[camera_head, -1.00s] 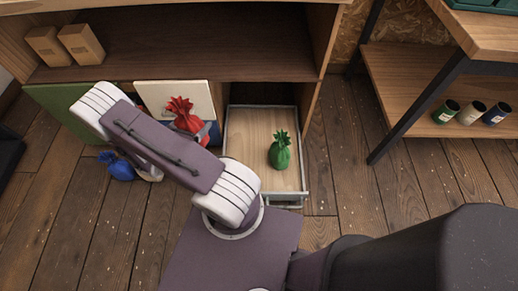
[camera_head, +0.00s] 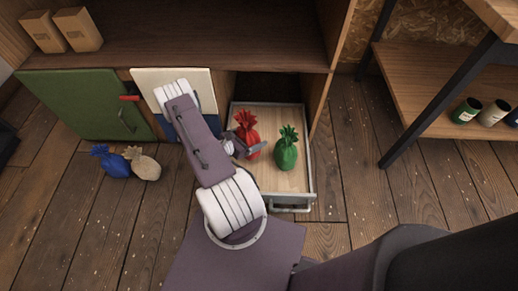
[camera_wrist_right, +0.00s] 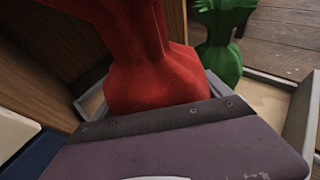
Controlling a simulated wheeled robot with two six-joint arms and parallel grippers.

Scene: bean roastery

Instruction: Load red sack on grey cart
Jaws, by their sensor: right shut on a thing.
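The red sack (camera_head: 249,143) is at the left side of an open drawer (camera_head: 304,170) in the head view, upright with its tied top up. My right gripper (camera_head: 244,148) is shut on it. In the right wrist view the red sack (camera_wrist_right: 155,75) fills the middle, close against my gripper. I cannot tell whether it touches the drawer floor. A green sack (camera_head: 286,152) stands in the drawer just right of it, and also shows in the right wrist view (camera_wrist_right: 219,45). No grey cart is in view. My left gripper is not in view.
A blue sack (camera_head: 114,164) and a beige sack (camera_head: 145,166) are on the floor at left. A green door (camera_head: 75,100) and a cream-and-blue panel (camera_head: 165,80) stand behind. A wooden shelf (camera_head: 425,85) holds several jars at right. The floor between drawer and shelf is clear.

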